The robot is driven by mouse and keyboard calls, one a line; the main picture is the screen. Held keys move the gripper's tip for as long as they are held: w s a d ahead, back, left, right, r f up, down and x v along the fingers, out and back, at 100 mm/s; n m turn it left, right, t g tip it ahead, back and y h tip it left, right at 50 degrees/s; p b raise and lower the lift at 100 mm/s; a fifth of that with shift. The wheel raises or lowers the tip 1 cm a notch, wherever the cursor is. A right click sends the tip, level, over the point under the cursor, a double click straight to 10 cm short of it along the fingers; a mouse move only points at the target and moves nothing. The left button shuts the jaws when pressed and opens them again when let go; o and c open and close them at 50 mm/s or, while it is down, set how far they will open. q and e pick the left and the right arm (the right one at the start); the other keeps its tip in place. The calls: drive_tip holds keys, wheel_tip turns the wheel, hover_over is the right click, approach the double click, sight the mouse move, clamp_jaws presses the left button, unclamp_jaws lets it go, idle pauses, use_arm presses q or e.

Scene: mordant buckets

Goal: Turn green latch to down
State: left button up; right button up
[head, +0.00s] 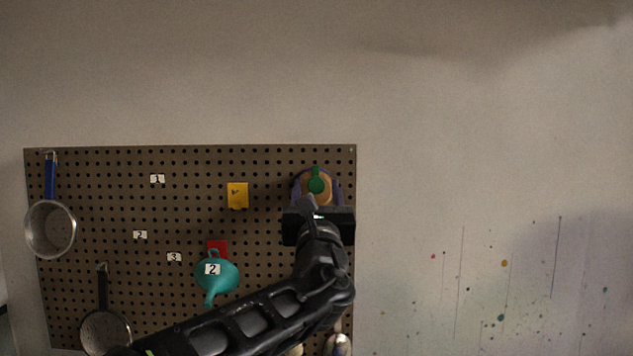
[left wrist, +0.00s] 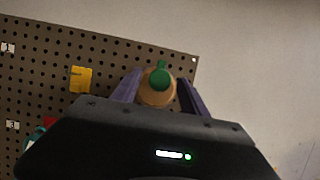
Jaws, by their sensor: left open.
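The green latch (head: 316,183) is on a round tan base (head: 305,196) near the upper right of the pegboard. In the head view its narrow end points up from its round hub. In the left wrist view the green latch (left wrist: 160,73) and the tan base (left wrist: 157,93) show between my fingers. My left gripper (left wrist: 158,88) is open, with one purple finger on each side of the base. I cannot tell whether the fingers touch it. My left gripper (head: 316,186) and wrist cover the lower part of the base in the head view. My right gripper is not in view.

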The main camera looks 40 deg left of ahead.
use_arm(q)
drive_tip(key=shift+w+a+r, duration=0.1)
drive_tip(key=shift+w+a, duration=0.1)
clamp_jaws()
idle(0.5)
